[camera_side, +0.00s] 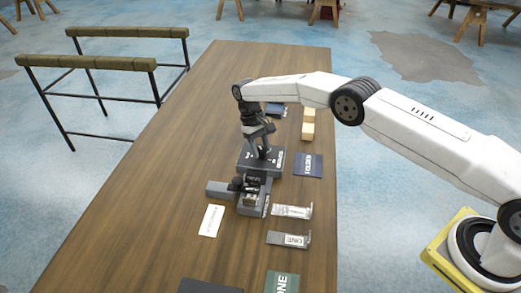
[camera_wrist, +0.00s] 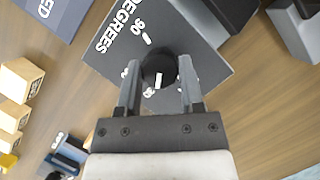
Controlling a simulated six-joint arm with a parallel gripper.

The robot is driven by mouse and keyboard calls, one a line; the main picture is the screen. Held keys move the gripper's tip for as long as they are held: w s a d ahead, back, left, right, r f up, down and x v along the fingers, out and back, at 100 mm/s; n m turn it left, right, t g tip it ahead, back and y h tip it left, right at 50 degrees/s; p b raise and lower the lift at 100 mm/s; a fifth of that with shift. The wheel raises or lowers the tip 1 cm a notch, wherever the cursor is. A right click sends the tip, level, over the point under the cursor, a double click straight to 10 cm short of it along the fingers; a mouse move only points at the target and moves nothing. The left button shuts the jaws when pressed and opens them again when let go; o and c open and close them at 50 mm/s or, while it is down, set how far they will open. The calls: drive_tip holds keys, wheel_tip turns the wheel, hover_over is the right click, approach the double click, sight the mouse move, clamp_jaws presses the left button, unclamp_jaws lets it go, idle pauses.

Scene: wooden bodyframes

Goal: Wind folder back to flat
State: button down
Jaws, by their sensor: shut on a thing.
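The folder (camera_side: 248,188) is a dark grey machine on the wooden table, with a bed and clamp parts at its front. Its control box (camera_side: 253,165) has a dark top panel, seen in the wrist view (camera_wrist: 207,52) with the words DEGREES and 90. A round black knob (camera_wrist: 158,66) with a white pointer mark stands on that panel. My gripper (camera_wrist: 158,84) points down with one finger on each side of the knob, shut on it. In the side view my gripper (camera_side: 263,150) is over the control box. Other dial markings are partly hidden by the fingers.
A dark blue FOLDER card (camera_side: 308,165) lies right of the machine. Wooden blocks (camera_side: 308,127) stand behind. The table's left side is clear.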

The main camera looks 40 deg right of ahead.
drive_tip(key=n+h, duration=0.1)
drive_tip(key=n, duration=0.1)
drive_tip(key=n+h, duration=0.1)
drive_tip(key=n, duration=0.2)
drive_tip(key=shift+a+n+t, duration=0.15)
drive_tip(key=shift+n+t, duration=0.15)
drive_tip(key=n+t, duration=0.1)
drive_tip(key=n, duration=0.1)
drive_tip(key=n+h, duration=0.1)
drive_tip(key=n, duration=0.2)
drive_tip(key=shift+s+n+t+h, duration=0.1)
drive_tip(key=shift+n+t+h, duration=0.2)
drive_tip(key=shift+t, duration=0.1)
drive_tip(key=shift+c, duration=1.2)
unclamp_jaws()
drive_tip(key=shift+a+r, duration=0.1)
drive_tip(key=shift+r, duration=0.05)
drive_tip(key=shift+v, duration=3.75)
